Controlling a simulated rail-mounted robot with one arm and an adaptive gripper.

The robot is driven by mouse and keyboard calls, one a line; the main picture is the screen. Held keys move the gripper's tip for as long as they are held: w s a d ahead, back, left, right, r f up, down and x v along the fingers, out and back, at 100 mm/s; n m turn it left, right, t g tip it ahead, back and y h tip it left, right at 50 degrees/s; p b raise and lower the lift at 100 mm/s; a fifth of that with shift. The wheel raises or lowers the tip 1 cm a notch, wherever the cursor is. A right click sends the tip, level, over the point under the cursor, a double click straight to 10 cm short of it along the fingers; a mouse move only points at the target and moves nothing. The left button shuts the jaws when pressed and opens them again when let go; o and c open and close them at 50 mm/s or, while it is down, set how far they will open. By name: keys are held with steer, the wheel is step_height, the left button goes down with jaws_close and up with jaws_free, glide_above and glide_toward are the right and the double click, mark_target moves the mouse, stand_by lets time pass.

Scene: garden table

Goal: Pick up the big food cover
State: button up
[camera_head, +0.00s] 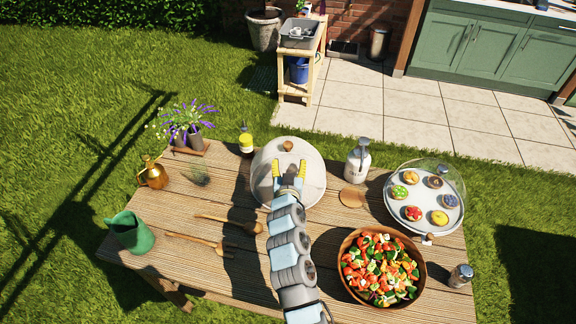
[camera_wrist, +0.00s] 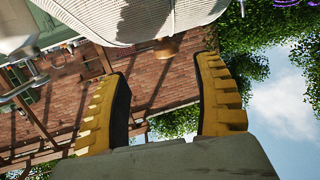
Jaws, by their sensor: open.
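The big food cover (camera_head: 262,178) is a pale, round dome with a wooden knob (camera_head: 288,145) on top, standing at the back middle of the table. My gripper (camera_head: 289,168) is over the cover, its yellow fingers pointing toward the knob. In the wrist view, the pale ribbed cover (camera_wrist: 140,18) fills the top, and its brown knob (camera_wrist: 166,48) shows just beyond the fingertips, between their lines. My gripper (camera_wrist: 163,70) is open with nothing between the fingers. My arm hides the cover's near edge.
Right of the cover stand a white pump bottle (camera_head: 357,162), a glass-covered tray (camera_head: 388,207) of small pastries and a wooden bowl (camera_head: 343,267) of chopped vegetables. Left are a yellow-labelled bottle (camera_head: 246,144), wooden utensils (camera_head: 205,242), a green watering can (camera_head: 130,233) and a brass can (camera_head: 152,175).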

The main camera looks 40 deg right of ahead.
mark_target(288, 148)
steer(key=shift+x, duration=2.2)
steer(key=shift+w+d+r, duration=0.1)
steer(key=shift+w+d, duration=0.25)
steer(key=shift+w, duration=0.3)
steer(key=shift+w+d+r, duration=0.1)
steer(key=shift+w+d, duration=0.3)
steer(key=shift+w, duration=0.25)
steer(key=shift+b+x, duration=0.45)
steer(key=shift+x, duration=0.6)
jaws_close()
